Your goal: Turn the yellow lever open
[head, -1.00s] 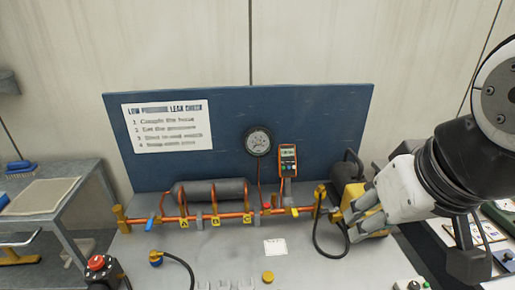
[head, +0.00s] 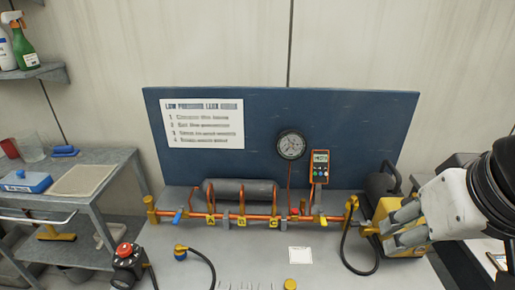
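The yellow lever (head: 325,220) is a small handle at the right part of the copper pipe (head: 262,217) in the head view. It appears to lie roughly along the pipe. My gripper (head: 386,236) is to the right of the lever, over the yellow pump (head: 388,210), clear of the lever. Its two grey fingers look spread, with nothing visible between them. Whether they touch the pump cannot be told.
A blue lever (head: 178,217) is at the pipe's left end. A black hose (head: 345,255) hangs between pipe and gripper. A red-button box (head: 127,258) stands front left.

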